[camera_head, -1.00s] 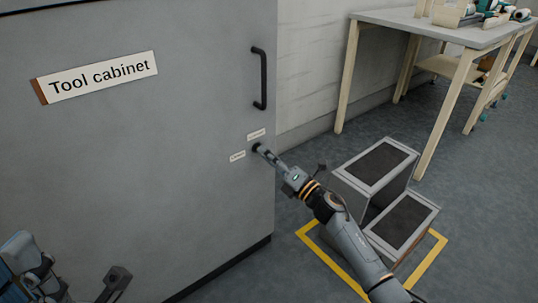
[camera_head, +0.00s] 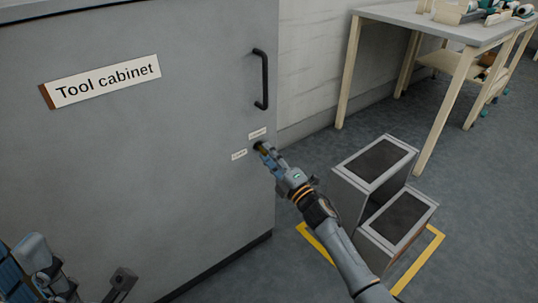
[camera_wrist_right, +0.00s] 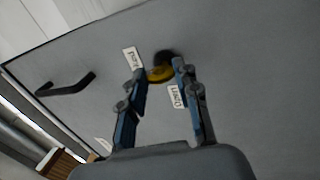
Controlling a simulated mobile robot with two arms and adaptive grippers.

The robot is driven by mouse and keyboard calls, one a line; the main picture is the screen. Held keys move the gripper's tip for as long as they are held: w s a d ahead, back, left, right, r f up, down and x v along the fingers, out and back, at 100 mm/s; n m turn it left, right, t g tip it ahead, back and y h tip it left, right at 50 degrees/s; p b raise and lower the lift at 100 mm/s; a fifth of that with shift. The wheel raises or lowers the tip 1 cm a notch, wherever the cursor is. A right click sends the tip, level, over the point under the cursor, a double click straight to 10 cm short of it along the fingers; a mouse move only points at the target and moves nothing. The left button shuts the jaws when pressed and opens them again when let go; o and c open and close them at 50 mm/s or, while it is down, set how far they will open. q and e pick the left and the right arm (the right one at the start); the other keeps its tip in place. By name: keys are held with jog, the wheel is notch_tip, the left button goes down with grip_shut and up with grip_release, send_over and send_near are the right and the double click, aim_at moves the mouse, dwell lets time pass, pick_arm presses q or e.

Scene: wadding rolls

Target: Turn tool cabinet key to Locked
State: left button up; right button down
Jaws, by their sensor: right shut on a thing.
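The grey tool cabinet (camera_head: 150,170) fills the left of the head view, with its name sign (camera_head: 102,80). Its lock sits low near the door's right edge, beside two small labels, an upper one (camera_head: 257,133) and a lower-left one (camera_head: 239,155). My right gripper (camera_head: 263,150) is at the lock. In the right wrist view my right gripper (camera_wrist_right: 160,76) is shut on a yellow key (camera_wrist_right: 158,74), with a finger on each side. The key's turn angle is hard to read. Parts of my left arm show at the lower left; its finger state is unclear.
A black door handle (camera_head: 262,80) stands above the lock. A grey step stool (camera_head: 385,190) stands right of my right arm, inside yellow floor tape (camera_head: 428,252). A workbench (camera_head: 440,22) with tools is at the upper right.

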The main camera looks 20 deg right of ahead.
jog(key=shift+d, duration=0.1)
jog(key=c, duration=1)
grip_release()
jog(key=shift+o, duration=0.2)
jog(key=v, duration=1.2)
